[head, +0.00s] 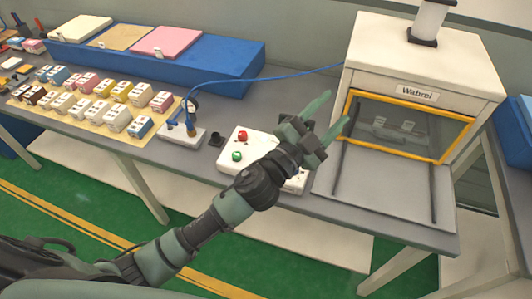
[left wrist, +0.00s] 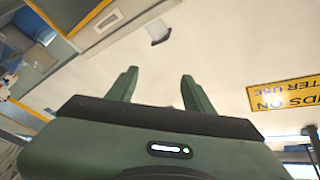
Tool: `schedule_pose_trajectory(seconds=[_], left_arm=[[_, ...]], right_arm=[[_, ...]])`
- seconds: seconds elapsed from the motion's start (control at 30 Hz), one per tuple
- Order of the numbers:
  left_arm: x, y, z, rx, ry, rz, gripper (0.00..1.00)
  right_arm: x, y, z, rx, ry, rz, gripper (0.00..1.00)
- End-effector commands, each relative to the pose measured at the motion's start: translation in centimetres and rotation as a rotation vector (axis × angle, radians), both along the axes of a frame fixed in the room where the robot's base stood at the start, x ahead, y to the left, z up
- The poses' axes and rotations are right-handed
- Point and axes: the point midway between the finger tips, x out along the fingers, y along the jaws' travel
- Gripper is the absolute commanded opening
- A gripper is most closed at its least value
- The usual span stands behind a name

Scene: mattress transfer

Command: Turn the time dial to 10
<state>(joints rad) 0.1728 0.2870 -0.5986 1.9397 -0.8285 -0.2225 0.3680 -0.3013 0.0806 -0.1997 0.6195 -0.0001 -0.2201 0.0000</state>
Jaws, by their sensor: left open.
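My left gripper (head: 334,108) is open and empty in the head view. It is above the right part of a white control box (head: 232,168), with its fingers pointing up and right towards the white machine. A red button (head: 243,136) and a green button (head: 237,156) show on the box's left part. My wrist and gripper hide much of its right part, and I cannot make out a time dial. In the left wrist view, the two green fingers (left wrist: 160,76) are apart with nothing between them. My right gripper is not in view.
The white machine (head: 428,63) with a yellow-framed window (head: 405,128) stands to the right. A blue platform (head: 150,62) is behind. The wrist view shows a yellow sign (left wrist: 285,93).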

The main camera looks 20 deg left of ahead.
Motion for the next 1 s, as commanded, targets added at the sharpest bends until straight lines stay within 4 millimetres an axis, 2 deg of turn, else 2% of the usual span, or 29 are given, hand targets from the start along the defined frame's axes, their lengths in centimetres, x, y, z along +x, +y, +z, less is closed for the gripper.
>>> schedule_pose_trajectory(seconds=[0.03,0.07,0.1,0.17,0.23,0.27,0.33,0.37,0.43,0.47,0.5,0.57,0.6,0.7,0.8,0.83,1.0], left_arm=[[-0.3,-3.2,1.7,0.088,-0.117,-0.121,0.52],[-0.8,-5.1,2.1,0.143,-0.176,-0.196,0.52],[-1.6,-7.3,2.1,0.224,-0.246,-0.297,0.52],[-2.8,-10.2,1.0,0.360,-0.327,-0.450,0.52],[-4.0,-12.2,-1.6,0.543,-0.385,-0.625,0.52],[-4.3,-12.5,-3.2,0.628,-0.396,-0.697,0.52],[-4.5,-12.0,-7.2,0.839,-0.389,-0.854,0.52],[-4.3,-11.1,-9.1,0.936,-0.372,-0.916,0.52],[-3.3,-7.8,-13.0,1.164,-0.293,-1.039,0.52],[-2.7,-5.8,-14.4,1.261,-0.244,-1.081,0.52],[-1.8,-2.8,-16.0,1.383,-0.170,-1.127,0.52],[-0.3,1.8,-17.4,1.546,-0.045,-1.170,0.52],[0.5,4.9,-17.8,1.640,0.042,-1.187,0.52],[2.0,11.1,-17.7,1.806,0.234,-1.197,0.52],[2.6,14.7,-17.2,1.888,0.353,-1.190,0.52],[2.7,15.3,-17.1,1.901,0.374,-1.188,0.52],[2.7,16.0,-18.1,1.917,0.406,-1.191,0.52]], right_arm=[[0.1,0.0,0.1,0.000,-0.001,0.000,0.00],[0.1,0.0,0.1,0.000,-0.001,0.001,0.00],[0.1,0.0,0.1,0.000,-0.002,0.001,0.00],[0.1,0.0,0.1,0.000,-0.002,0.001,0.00],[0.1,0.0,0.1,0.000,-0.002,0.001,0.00],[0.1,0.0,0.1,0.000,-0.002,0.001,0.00],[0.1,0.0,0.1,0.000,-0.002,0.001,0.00],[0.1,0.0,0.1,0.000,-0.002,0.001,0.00],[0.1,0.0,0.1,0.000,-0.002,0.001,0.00],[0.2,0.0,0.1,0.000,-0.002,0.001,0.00],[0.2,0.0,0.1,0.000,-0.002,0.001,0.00],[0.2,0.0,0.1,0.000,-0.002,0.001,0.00],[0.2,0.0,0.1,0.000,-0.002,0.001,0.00],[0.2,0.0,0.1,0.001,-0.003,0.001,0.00],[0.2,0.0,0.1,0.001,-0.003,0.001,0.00],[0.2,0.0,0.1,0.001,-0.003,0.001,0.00],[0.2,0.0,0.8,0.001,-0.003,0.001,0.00]])
